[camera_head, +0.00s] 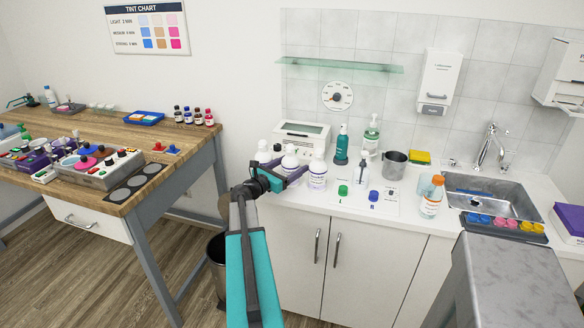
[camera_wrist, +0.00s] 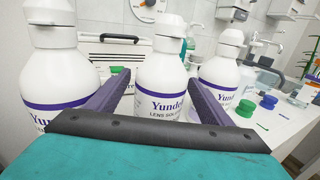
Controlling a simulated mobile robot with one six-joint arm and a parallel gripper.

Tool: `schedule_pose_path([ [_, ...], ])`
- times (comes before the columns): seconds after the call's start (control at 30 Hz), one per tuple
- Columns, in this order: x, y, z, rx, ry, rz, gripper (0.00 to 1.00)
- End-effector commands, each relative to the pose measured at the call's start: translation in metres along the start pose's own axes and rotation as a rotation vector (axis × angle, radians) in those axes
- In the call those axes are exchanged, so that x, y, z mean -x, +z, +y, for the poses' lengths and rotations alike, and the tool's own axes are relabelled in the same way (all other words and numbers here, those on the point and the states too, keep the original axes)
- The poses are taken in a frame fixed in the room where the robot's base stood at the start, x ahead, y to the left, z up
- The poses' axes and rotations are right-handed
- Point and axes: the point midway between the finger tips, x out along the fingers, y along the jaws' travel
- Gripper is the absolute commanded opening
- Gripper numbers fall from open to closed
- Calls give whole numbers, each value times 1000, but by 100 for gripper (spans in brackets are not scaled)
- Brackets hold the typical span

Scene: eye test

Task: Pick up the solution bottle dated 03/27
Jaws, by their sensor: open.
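Three white solution bottles with purple-banded labels stand in a row in the wrist view: a left one (camera_wrist: 55,75), a middle one (camera_wrist: 160,70) and a right one (camera_wrist: 222,75). "Yunde" and "LENS SOL" can be read on the middle one; no date is legible. My gripper (camera_wrist: 158,80) is open, its purple fingers pointing towards either side of the middle bottle. I cannot tell whether they touch it. In the head view my gripper (camera_head: 290,178) is beside the white bottles (camera_head: 317,172) at the counter's left end and partly hides them.
A white boxy device (camera_head: 302,132) stands behind the bottles. Green and blue caps (camera_head: 343,191) lie to their right, with a teal bottle (camera_head: 342,143), a metal cup (camera_head: 394,165), an orange-capped bottle (camera_head: 432,198) and a sink (camera_head: 490,190). A wooden workbench (camera_head: 100,165) is at left.

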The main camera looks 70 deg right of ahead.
Motion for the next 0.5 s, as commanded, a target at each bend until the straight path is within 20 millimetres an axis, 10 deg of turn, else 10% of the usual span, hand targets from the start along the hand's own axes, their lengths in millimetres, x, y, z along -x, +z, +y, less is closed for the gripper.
schedule_pose_path([
  [0.5, -33, 0, 0, 0, 1, 1, 74],
])
